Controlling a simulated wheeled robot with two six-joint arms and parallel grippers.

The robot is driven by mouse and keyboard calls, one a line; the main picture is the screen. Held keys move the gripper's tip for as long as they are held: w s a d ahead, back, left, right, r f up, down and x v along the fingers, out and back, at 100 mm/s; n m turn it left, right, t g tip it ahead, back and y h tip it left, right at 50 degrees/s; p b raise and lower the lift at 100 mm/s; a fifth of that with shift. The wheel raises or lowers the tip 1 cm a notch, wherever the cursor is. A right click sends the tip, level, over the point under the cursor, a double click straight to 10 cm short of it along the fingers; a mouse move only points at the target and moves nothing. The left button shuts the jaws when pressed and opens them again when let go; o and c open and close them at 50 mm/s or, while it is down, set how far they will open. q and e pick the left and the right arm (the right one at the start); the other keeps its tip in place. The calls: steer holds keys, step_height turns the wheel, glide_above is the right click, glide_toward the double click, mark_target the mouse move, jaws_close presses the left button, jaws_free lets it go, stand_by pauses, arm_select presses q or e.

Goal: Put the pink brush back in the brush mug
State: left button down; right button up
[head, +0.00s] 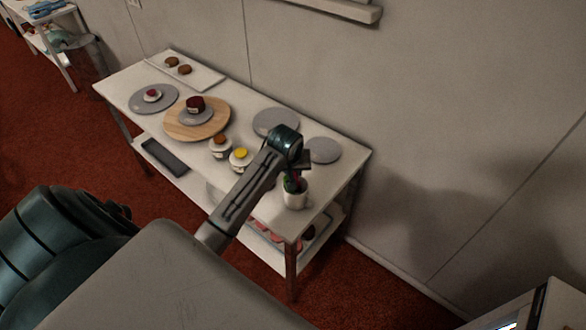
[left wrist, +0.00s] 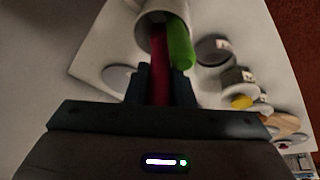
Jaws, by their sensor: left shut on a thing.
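The white brush mug (head: 295,200) stands upright near the front right corner of the table. In the left wrist view the mug (left wrist: 148,28) is at the top, its mouth facing me. A green brush (left wrist: 180,45) sticks out of it. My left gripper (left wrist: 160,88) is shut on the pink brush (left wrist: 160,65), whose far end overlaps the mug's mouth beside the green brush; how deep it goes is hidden. In the head view the left gripper (head: 300,165) is right above the mug. My right gripper is in neither view.
The white table (head: 335,182) also bears grey turntables (head: 275,121), a wooden board (head: 221,123) with a cake on a plate, jars with orange and yellow tops (head: 240,158), and a white tray (head: 205,77). A wall stands behind. A lower shelf holds more things.

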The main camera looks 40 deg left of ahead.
arm_select(q)
steer(key=shift+f, duration=0.2)
steer(key=shift+f, duration=0.35)
steer(key=shift+f+b, duration=0.35)
steer(key=shift+f, duration=0.4)
steer(key=c, duration=1.2)
jaws_free()
steer(key=shift+o, duration=0.2)
steer(key=shift+r, duration=0.1)
